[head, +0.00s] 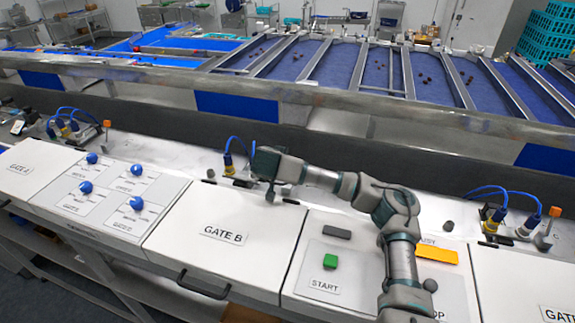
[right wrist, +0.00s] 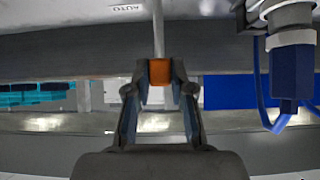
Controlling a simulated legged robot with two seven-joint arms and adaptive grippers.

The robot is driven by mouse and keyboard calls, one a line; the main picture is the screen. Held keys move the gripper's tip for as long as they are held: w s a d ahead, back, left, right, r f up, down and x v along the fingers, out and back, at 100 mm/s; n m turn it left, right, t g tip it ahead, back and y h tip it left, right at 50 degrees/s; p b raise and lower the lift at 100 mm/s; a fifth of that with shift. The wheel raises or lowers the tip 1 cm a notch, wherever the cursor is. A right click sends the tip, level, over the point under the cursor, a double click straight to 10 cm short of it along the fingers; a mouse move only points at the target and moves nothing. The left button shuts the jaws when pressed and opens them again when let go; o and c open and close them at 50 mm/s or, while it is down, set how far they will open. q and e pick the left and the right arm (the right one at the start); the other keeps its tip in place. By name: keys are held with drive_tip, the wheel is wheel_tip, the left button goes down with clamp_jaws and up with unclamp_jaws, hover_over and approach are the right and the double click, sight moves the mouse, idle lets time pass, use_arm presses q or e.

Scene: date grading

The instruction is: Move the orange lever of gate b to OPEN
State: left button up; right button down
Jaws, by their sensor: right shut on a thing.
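The orange lever (right wrist: 159,72) of gate b shows in the right wrist view as an orange block on a pale rod. My right gripper (right wrist: 160,84) has its two fingers closed on the orange block from both sides. In the head view my right gripper (head: 266,166) is behind the GATE B panel (head: 262,213), beside a blue-cabled connector, and it hides the lever there. An upside-down label that seems to read AUTO (right wrist: 125,8) shows beyond the rod. An OPEN label cannot be made out. My left gripper is not in view.
A blue-cabled connector (right wrist: 290,50) stands close beside my right gripper. Other orange levers stand at gate A (head: 107,124) and at the right-hand gate (head: 553,212).

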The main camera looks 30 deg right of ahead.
drive_tip(key=c, duration=1.2)
unclamp_jaws()
drive_tip(key=shift+w+r, duration=0.1)
drive_tip(key=shift+r, duration=0.05)
drive_tip(key=shift+o, duration=1)
drive_tip(key=shift+d, duration=0.15)
drive_tip(key=v, duration=1.1)
drive_tip(key=shift+a, duration=0.3)
